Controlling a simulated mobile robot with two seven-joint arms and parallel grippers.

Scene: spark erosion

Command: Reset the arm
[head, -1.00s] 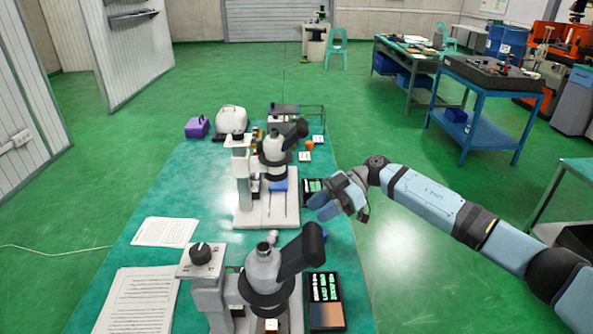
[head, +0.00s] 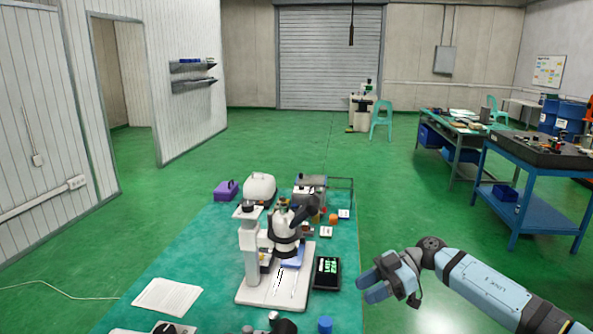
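My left gripper is out of view.
A second microscope (head: 283,325) is cut off at the bottom edge. Papers (head: 167,297) lie at the left. A purple box (head: 226,190) and a white rounded case (head: 260,187) stand at the back. Blue benches (head: 530,205) stand at the right, with open green floor between.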

